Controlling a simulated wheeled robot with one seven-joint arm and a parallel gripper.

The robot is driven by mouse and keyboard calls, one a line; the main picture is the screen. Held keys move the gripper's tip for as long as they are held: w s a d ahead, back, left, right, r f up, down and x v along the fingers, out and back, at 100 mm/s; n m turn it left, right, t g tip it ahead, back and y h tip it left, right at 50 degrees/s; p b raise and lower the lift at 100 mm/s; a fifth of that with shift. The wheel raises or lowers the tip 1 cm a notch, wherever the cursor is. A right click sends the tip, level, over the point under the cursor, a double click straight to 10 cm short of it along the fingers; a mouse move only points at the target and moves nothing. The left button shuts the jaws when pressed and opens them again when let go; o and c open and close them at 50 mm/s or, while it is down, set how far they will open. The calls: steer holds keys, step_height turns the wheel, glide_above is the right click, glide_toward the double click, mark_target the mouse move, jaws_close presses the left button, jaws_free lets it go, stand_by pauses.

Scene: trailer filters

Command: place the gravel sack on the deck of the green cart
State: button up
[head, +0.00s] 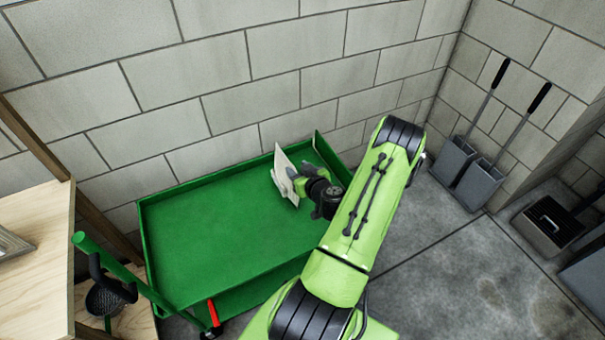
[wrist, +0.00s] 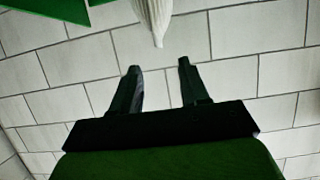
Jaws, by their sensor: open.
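The green cart (head: 205,235) stands against the block wall, its flat deck mostly bare inside a low rim. A pale, thin-looking sack (head: 284,178) stands tilted at the right part of the deck; I cannot tell whether its lower edge touches the deck. My gripper (head: 295,181) is beside the sack, on its right, its fingers partly hidden. In the wrist view my gripper (wrist: 159,67) is open with nothing between its fingers. The sack (wrist: 154,18) hangs into the top of that view, beyond the fingertips, and a green cart part (wrist: 50,8) shows at top left.
A wooden table (head: 35,240) is at the left, near the cart's handle (head: 120,265). Two long-handled grey dustpans (head: 465,170) lean on the right wall. A dark box (head: 547,222) stands farther right. The concrete floor (head: 450,270) right of my arm is clear.

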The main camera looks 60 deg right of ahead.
steer(key=w+a+r+n+g+y, duration=0.1)
steer(key=w+a+r+n+y, duration=0.2)
steer(key=a, duration=0.6)
steer(key=w+a+r+n+g+y, duration=0.1)
steer(key=w+a+r+n+y, duration=0.1)
steer(key=a+r+n+y, duration=0.5)
steer(key=w+a+r+g+y, duration=0.1)
steer(key=w+a+r, duration=0.15)
steer(key=a, duration=0.85)
steer(key=s+a+r+m+g+h, duration=0.1)
steer(key=s+a+r, duration=0.3)
steer(key=s, duration=0.5)
steer(key=s+a+r+m+g+h, duration=0.1)
steer(key=s+a+r+m+h, duration=0.1)
steer(key=s+a+r, duration=0.3)
steer(key=s+r+h, duration=0.1)
steer(key=s+r, duration=0.2)
steer(key=shift+s+a+r+m+g, duration=0.25)
steer(key=shift+s+r+m+g, duration=0.1)
steer(key=shift+m+g, duration=0.05)
